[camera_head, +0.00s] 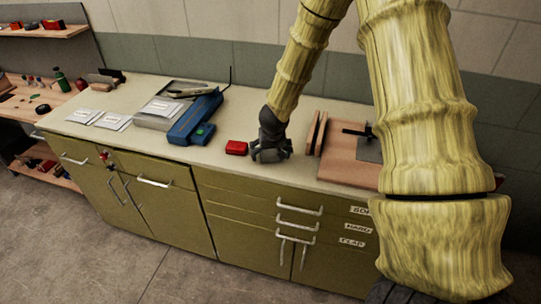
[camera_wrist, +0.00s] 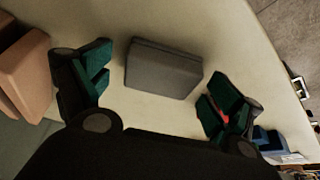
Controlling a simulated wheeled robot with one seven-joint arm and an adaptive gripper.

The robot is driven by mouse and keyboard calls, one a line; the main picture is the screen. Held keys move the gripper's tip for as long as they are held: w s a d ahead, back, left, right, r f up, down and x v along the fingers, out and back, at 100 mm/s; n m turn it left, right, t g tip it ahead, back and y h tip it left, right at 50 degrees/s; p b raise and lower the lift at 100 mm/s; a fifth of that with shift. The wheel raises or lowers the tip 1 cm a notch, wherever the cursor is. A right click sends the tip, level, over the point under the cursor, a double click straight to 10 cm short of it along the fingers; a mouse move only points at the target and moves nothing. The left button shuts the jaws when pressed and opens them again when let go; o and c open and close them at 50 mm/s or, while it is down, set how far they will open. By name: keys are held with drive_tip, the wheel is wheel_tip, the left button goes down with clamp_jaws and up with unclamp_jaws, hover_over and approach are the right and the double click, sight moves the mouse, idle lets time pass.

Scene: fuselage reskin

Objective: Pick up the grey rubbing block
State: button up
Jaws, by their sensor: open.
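The grey rubbing block (camera_wrist: 162,69) is a plain dark grey slab lying on the cream worktop in the wrist view. It sits between the two spread fingers of my gripper (camera_wrist: 155,88), a little ahead of them, with a gap on each side. My gripper is open and empty. In the head view my gripper (camera_head: 270,153) points down close to the worktop (camera_head: 245,183), right of a small red box. The block is hidden behind my gripper in the head view.
A red box (camera_head: 237,147) stands just left of my gripper. A blue tool (camera_head: 197,120) lies further left, near white packets (camera_head: 83,115). A wooden board (camera_head: 345,164) with upright wooden pieces (camera_head: 317,133) stands close on the right. The worktop's front edge is near.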

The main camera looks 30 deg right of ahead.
sight(271, 153)
drive_tip(key=c, duration=1.2)
drive_tip(key=shift+r, duration=0.2)
drive_tip(key=shift+r, duration=1.65)
drive_tip(key=s+a+b, duration=0.1)
drive_tip(key=s+a, duration=0.1)
drive_tip(key=s, duration=0.2)
drive_tip(key=s+a+r+b, duration=0.1)
drive_tip(key=s+a+b, duration=0.1)
drive_tip(key=s, duration=0.3)
drive_tip(key=s+a+b, duration=0.2)
drive_tip(key=s+a, duration=0.1)
drive_tip(key=s, duration=0.2)
drive_tip(key=shift+a+r, duration=0.2)
drive_tip(key=shift+a, duration=0.15)
drive_tip(key=o, duration=0.5)
drive_tip(key=shift+c, duration=1.4)
drive_tip(key=shift+a, duration=0.15)
